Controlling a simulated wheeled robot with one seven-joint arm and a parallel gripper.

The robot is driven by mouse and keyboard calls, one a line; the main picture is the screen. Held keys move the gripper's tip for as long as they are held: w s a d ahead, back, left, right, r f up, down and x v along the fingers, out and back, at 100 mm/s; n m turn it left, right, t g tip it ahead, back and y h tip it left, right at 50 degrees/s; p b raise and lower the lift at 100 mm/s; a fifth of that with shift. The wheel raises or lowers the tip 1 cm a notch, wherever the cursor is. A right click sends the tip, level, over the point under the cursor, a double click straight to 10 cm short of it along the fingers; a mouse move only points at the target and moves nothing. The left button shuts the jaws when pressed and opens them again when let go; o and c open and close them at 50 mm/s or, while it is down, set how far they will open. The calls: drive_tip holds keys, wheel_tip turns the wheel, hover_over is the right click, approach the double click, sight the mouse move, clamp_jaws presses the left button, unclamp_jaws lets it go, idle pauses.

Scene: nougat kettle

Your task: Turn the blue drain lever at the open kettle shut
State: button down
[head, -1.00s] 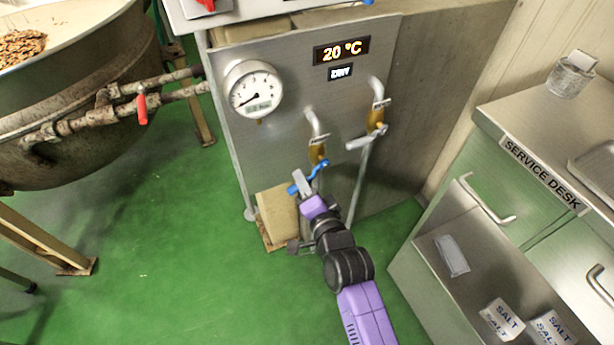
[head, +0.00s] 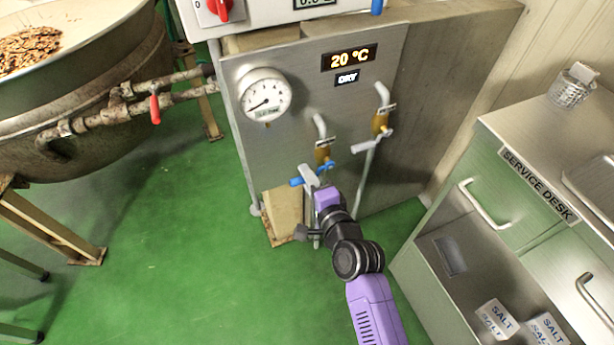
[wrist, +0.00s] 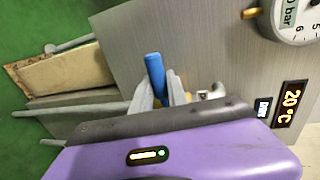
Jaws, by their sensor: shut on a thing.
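The blue lever (head: 296,182) sits low on the steel panel, at the left of two brass valves (head: 322,152). It runs from lower left up to the valve on the right, nearly level. My gripper (head: 309,176) is shut on the lever near its free end; the blue tip sticks out to the left of the fingers. In the wrist view the blue lever (wrist: 155,72) stands between the two grey fingers (wrist: 162,92). The open kettle (head: 85,95), with brown pieces inside, stands at the left. The fingers hide the lever's middle.
A grey lever (head: 365,146) is on the right brass valve. A red-handled valve (head: 155,108) is on the kettle's pipe. A gauge (head: 265,95) and displays reading 20 °C and DRY sit above. A service desk (head: 540,190) stands right. Green floor is clear front left.

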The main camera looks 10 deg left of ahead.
drive_tip(key=c, duration=1.3)
unclamp_jaws()
drive_tip(key=shift+s, duration=0.1)
drive_tip(key=v, duration=0.7)
drive_tip(key=shift+s+d+p, duration=0.25)
drive_tip(key=shift+p, duration=0.2)
